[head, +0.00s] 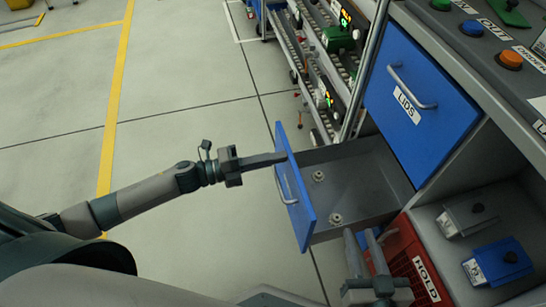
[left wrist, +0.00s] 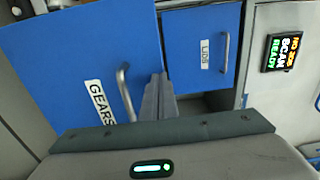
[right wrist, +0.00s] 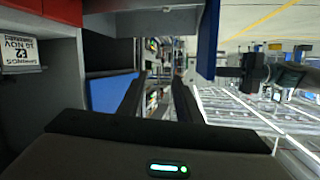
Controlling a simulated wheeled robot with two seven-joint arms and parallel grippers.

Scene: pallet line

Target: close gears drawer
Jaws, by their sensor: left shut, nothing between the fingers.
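The gears drawer (head: 294,188) is pulled out, its blue front standing well away from the cabinet. Its grey tray shows small metal parts inside. The left wrist view shows its front (left wrist: 70,60) with a GEARS label and a metal handle (left wrist: 125,95). My left gripper (head: 283,158) is shut and empty, its fingertips at the upper part of the drawer front; whether they touch it I cannot tell. My right gripper (head: 363,238) is open and empty, in front of the cabinet near the drawer's near side. Its two fingers also show apart in the right wrist view (right wrist: 157,85).
The blue LIDS drawer (head: 420,100) is shut, to the right of the gears drawer. A red HOLD bin (head: 412,262) stands close to my right gripper. A button panel (head: 500,50) tops the cabinet. The floor (head: 200,110) on the left is clear.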

